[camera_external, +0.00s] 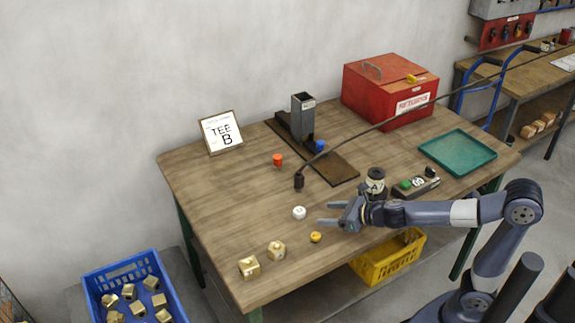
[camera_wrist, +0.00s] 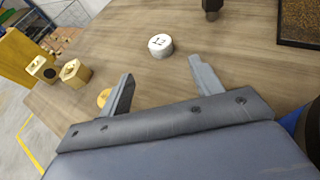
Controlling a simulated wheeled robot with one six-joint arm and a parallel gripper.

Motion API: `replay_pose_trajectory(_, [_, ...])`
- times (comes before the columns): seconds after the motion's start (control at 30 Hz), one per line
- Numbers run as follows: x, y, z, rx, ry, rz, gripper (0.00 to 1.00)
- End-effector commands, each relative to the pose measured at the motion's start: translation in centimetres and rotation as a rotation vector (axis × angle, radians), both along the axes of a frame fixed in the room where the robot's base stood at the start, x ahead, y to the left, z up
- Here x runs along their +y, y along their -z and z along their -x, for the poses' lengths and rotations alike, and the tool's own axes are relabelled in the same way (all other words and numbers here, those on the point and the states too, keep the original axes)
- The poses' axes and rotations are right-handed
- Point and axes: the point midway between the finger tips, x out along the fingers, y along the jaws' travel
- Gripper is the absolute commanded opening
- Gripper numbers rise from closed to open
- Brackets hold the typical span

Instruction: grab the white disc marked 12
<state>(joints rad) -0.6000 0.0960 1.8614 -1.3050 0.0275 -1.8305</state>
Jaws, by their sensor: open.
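The white disc marked 12 (camera_wrist: 160,45) lies flat on the wooden table, number facing up. It also shows in the external view (camera_external: 299,212) as a small white piece near the middle of the front half of the table. My gripper (camera_external: 325,214) is open, its two fingers pointing left towards the disc. In the wrist view the open fingers (camera_wrist: 162,80) show with a gap between them, and the disc sits beyond the tips, roughly in line with the gap. Nothing is between the fingers, and the disc is apart from them.
A yellow-orange disc (camera_external: 316,237) lies close by, partly hidden behind a finger in the wrist view. Two brass blocks (camera_external: 262,258) stand near the front left edge.

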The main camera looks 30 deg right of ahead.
Motion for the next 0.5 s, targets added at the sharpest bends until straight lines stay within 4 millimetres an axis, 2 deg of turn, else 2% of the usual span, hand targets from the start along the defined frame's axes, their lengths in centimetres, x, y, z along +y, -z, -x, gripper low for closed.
replay_pose_trajectory(0.03, [0.4, 0.7, -0.7, 0.001, 0.0, 0.0, 0.61])
replay_pose_trajectory(0.2, [1.6, 1.4, -2.5, 0.001, 0.002, -0.002, 0.61])
replay_pose_trajectory(0.5, [2.6, 1.8, -4.2, 0.002, 0.003, -0.004, 0.61])
